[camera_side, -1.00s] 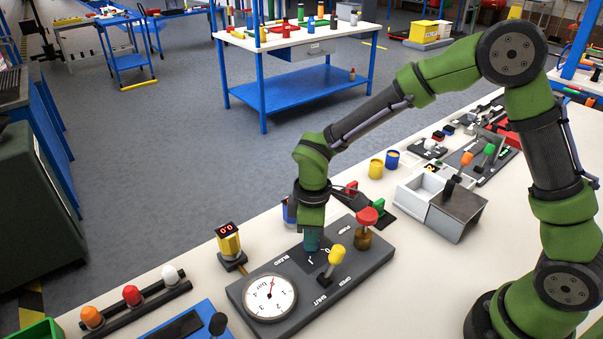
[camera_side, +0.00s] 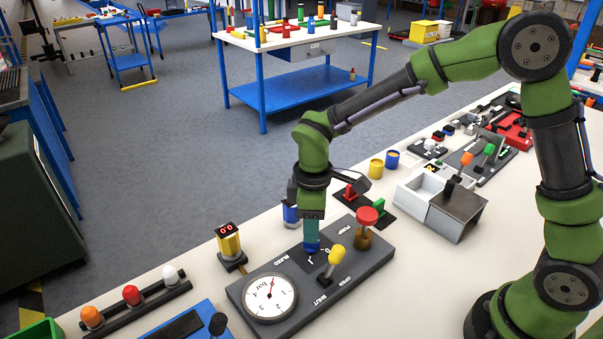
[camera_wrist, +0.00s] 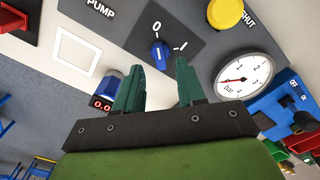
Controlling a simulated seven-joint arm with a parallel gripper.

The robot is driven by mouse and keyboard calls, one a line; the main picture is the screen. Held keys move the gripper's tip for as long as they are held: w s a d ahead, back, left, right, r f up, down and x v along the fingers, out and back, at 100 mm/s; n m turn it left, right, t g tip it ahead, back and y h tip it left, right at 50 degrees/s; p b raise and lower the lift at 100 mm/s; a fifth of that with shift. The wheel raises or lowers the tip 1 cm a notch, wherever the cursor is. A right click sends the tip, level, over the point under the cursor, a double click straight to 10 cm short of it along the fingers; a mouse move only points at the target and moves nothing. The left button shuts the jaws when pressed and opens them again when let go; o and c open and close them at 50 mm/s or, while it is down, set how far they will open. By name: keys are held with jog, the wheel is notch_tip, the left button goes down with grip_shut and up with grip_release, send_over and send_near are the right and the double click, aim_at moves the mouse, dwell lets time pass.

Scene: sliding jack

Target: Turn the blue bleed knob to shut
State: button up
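The blue bleed knob (camera_side: 311,247) sits on a dark square plate of the grey panel (camera_side: 375,262), near the BLEED label. In the wrist view the knob (camera_wrist: 160,54) has a white line that looks roughly lined up with the 0 mark; the other mark, I, is to its right. My gripper (camera_side: 312,240) points down, just above the knob. In the wrist view its teal fingers (camera_wrist: 160,75) are apart with nothing between them, and the knob shows past their tips. Whether the tips touch the knob is hard to tell.
The panel also carries a yellow-topped lever (camera_side: 336,254), a red-topped pump knob (camera_side: 367,216) and a round gauge (camera_side: 269,298). A yellow post with a 0.0 display (camera_side: 229,243) and a blue cylinder (camera_side: 290,213) stand close behind the panel.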

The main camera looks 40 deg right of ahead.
notch_tip(320, 180, up, 13)
dwell(0.3)
jog(key=shift+r, duration=0.1)
jog(key=s+d+r+m+t+y, duration=0.2)
jog(key=s+d+m+t, duration=0.5)
jog(key=s+d+m, duration=0.4)
jog(key=s+r+m, duration=0.1)
jog(key=s+m, duration=0.1)
jog(key=s, duration=0.2)
jog(key=shift+d+r, duration=0.2)
jog(key=shift+d, duration=0.1)
jog(key=shift+c, duration=0.3)
